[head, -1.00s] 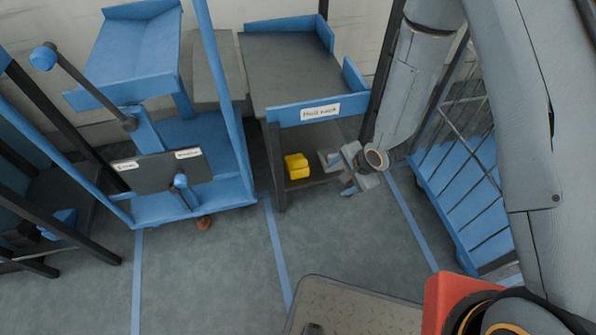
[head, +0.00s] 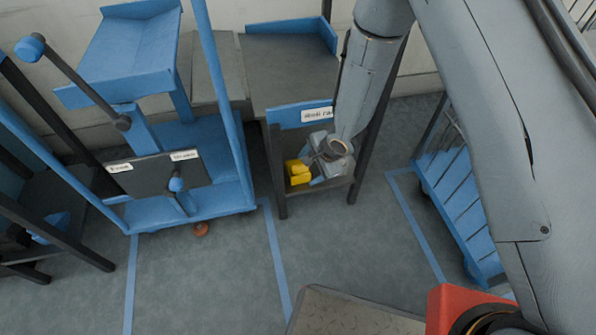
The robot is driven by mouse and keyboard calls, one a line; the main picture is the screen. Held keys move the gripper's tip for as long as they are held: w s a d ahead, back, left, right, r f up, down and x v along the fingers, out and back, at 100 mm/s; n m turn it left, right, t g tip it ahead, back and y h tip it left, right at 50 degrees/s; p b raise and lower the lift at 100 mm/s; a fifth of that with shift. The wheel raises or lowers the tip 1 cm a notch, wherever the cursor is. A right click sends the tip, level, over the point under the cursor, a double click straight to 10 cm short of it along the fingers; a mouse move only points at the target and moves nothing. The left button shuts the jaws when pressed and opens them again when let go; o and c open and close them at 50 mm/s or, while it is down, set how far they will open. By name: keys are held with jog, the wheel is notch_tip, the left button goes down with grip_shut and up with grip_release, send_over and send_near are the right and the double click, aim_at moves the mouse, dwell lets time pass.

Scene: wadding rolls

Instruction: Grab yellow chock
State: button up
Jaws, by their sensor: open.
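The yellow chock (head: 297,171) sits on the lower shelf (head: 318,199) of a dark stand with a blue, labelled front edge. My gripper (head: 312,170) is at the front of that shelf, under the label, right beside the chock on its right. Its jaws are open. The gripper covers part of the chock's right side. I cannot tell whether a finger touches the chock or how the fingers lie around it.
A blue trolley (head: 200,199) with a dark labelled panel stands left of the shelf stand. A blue wire-sided cart (head: 468,205) is at the right. The stand's dark legs and upper shelf (head: 290,75) frame the lower shelf. The grey floor (head: 345,250) in front is clear.

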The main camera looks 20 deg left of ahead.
aim_at(304, 170)
jog(key=shift+w+a, duration=0.2)
jog(key=shift+a, duration=0.2)
jog(key=b+x, duration=0.2)
jog(key=x, duration=0.3)
jog(key=c, duration=1.4)
